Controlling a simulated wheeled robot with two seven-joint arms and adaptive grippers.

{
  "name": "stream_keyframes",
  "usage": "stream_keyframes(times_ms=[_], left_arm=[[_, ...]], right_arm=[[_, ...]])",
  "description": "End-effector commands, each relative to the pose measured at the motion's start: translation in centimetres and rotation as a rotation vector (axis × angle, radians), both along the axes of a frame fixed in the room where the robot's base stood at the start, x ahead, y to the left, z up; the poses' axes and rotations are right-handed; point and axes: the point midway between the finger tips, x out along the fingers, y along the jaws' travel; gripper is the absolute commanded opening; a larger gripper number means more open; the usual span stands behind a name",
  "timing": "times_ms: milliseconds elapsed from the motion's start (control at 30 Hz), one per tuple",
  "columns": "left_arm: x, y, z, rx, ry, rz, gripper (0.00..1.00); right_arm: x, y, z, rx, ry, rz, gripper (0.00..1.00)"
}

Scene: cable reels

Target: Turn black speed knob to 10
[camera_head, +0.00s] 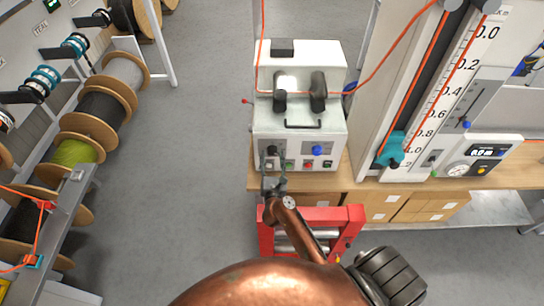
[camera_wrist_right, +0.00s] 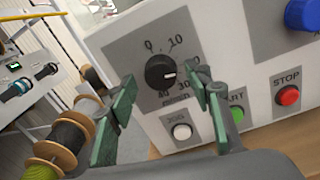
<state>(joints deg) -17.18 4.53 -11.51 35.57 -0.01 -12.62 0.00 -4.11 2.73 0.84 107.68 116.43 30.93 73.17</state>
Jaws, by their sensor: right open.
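The black speed knob (camera_wrist_right: 158,72) sits on a grey dial plate marked 0, 10, 30 and 40 on the white machine's front. Its white mark points right, between 10 and 30; the label there is partly hidden by a finger. In the head view the knob (camera_head: 271,151) is small, just beyond the gripper. My right gripper (camera_wrist_right: 161,80) is open and empty, with green-padded fingers either side of the knob in the wrist view, apart from it. In the head view my right gripper (camera_head: 273,186) is in front of the panel's lower left. My left gripper is not in view.
A red STOP button (camera_wrist_right: 288,95), a green START button (camera_wrist_right: 237,114), a white JOG button (camera_wrist_right: 181,131) and a blue knob (camera_wrist_right: 303,14) are on the same panel. A red roller frame (camera_head: 351,222) stands below the wooden bench (camera_head: 350,184). Cable reels (camera_head: 101,105) stand at left.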

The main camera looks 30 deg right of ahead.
Motion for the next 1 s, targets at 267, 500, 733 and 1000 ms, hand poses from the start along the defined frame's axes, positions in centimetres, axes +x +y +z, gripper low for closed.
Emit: stream_keyframes(times_ms=[267, 500, 733, 1000], left_arm=[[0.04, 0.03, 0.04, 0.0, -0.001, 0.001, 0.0], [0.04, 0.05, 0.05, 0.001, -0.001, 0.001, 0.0], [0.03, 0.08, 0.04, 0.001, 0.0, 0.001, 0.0], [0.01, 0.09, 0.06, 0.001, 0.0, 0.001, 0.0]], right_arm=[[0.39, -0.25, 0.03, -0.001, 0.0, 0.0, 0.46], [0.37, -0.21, 0.02, -0.001, -0.001, 0.001, 0.34], [0.37, -0.19, 0.02, -0.001, -0.001, 0.001, 0.18], [0.38, -0.16, 0.03, -0.001, -0.001, 0.001, 0.04]])
